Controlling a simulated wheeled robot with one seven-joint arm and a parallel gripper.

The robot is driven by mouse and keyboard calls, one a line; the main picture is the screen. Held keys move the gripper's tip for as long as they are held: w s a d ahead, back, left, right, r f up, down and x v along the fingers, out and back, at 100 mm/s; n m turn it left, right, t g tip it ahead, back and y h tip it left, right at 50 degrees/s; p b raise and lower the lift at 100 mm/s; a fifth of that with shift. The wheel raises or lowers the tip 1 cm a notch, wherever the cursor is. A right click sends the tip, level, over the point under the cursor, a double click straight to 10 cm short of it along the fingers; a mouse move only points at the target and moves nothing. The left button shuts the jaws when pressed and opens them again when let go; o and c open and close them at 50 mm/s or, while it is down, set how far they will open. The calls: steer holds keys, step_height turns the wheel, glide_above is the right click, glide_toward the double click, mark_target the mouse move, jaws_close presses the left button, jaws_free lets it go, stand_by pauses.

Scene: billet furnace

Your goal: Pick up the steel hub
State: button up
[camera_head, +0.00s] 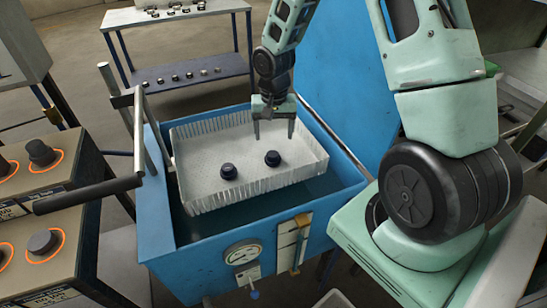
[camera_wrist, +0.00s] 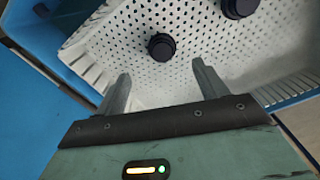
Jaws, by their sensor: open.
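Two dark round hubs stand apart on the floor of a white perforated basket (camera_head: 205,140). The left hub (camera_head: 228,171) is nearer the basket's front; the right hub (camera_head: 272,158) is a little farther back. My gripper (camera_head: 274,136) hangs above the back part of the basket, fingers apart and empty. In the wrist view one hub (camera_wrist: 162,46) lies beyond and between the open fingertips (camera_wrist: 160,78), not touching them. The other hub (camera_wrist: 238,7) is cut by the top edge. I cannot tell from looks which is the steel one.
The basket sits in a blue tank (camera_head: 200,258) with liquid below it and a raised blue lid (camera_head: 345,60) on the right. A dark handle bar (camera_head: 90,193) reaches in from the left. A table (camera_head: 180,72) with several small parts stands behind.

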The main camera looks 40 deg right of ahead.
mark_target(273, 153)
steer(key=f+p, duration=0.1)
steer(key=f, duration=0.8)
steer(key=shift+w+f, duration=0.1)
steer(key=shift+w, duration=0.1)
steer(key=shift+a, duration=0.1)
steer(key=c, duration=1.4)
